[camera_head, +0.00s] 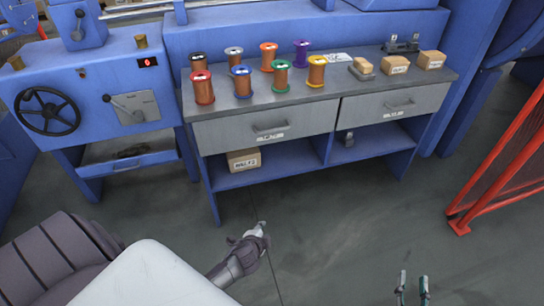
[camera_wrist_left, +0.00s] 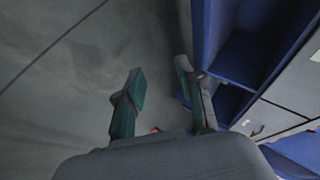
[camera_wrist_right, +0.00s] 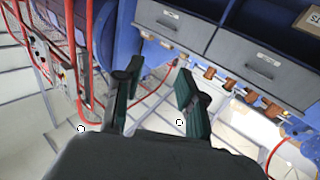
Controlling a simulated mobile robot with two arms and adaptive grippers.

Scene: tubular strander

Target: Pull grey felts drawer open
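My left gripper (camera_head: 262,228) is open and empty, low in front of the left drawer. My right gripper (camera_head: 413,280) is open and empty, farther from the bench. Neither touches a drawer.
Several wire spools (camera_head: 203,88) and small boxes (camera_head: 395,65) stand on the bench top. A box (camera_head: 243,160) lies on the lower shelf. A blue machine with a handwheel (camera_head: 47,111) is at left, a red guard (camera_head: 505,165) at right. Floor before the bench is clear.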

